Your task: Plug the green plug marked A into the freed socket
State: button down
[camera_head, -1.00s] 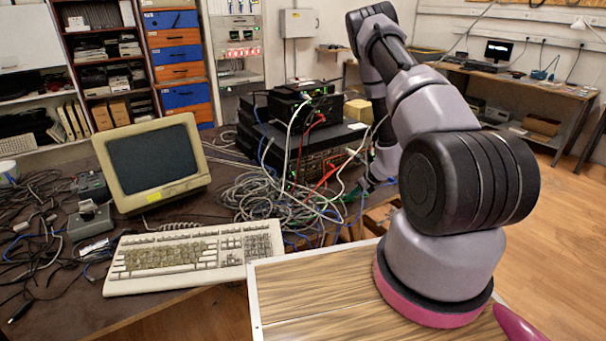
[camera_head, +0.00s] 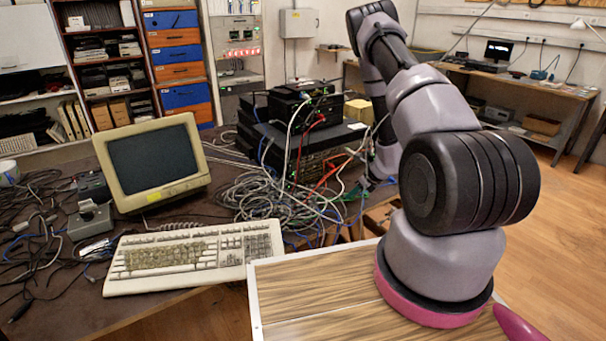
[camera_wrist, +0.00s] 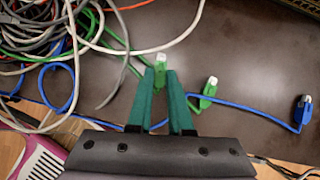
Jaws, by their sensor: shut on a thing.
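In the wrist view my gripper (camera_wrist: 162,78) is shut on a green plug (camera_wrist: 160,66) with a clear tip, held between the teal fingertips above the dark table. A second green plug (camera_wrist: 209,88) lies just to the right, apart from the fingers. No letter can be read on either plug. In the head view my gripper is low beside the cable pile, mostly hidden by my arm. The stack of network devices (camera_head: 302,106) stands behind the pile with cables plugged in front. Which socket is free cannot be made out.
A blue plug (camera_wrist: 303,108) lies further right on the table. Tangled cables (camera_head: 262,200) spread before the stack. An old monitor (camera_head: 155,165) and a keyboard (camera_head: 195,258) stand to the left.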

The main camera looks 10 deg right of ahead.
jog(key=shift+r, duration=2.3)
dwell(0.5)
jog(key=shift+m+t+h, duration=0.3)
jog(key=shift+m+h, duration=0.2)
jog(key=shift+m, duration=0.4)
jog(key=w+a, duration=0.1)
jog(key=a, duration=0.3)
jog(key=w+a, duration=0.2)
jog(key=a, duration=0.1)
jog(key=w+a, duration=0.2)
jog(key=a, duration=0.2)
jog(key=shift+a+r, duration=0.2)
jog(key=shift+a, duration=0.15)
jog(key=shift+w+a, duration=0.25)
jog(key=shift+w, duration=0.5)
jog(key=shift+w+a, duration=0.3)
jog(key=shift+w, duration=0.4)
jog(key=shift+w+a, duration=0.25)
jog(key=shift+w, duration=0.5)
jog(key=shift+w+a, duration=0.25)
jog(key=shift+w, duration=0.3)
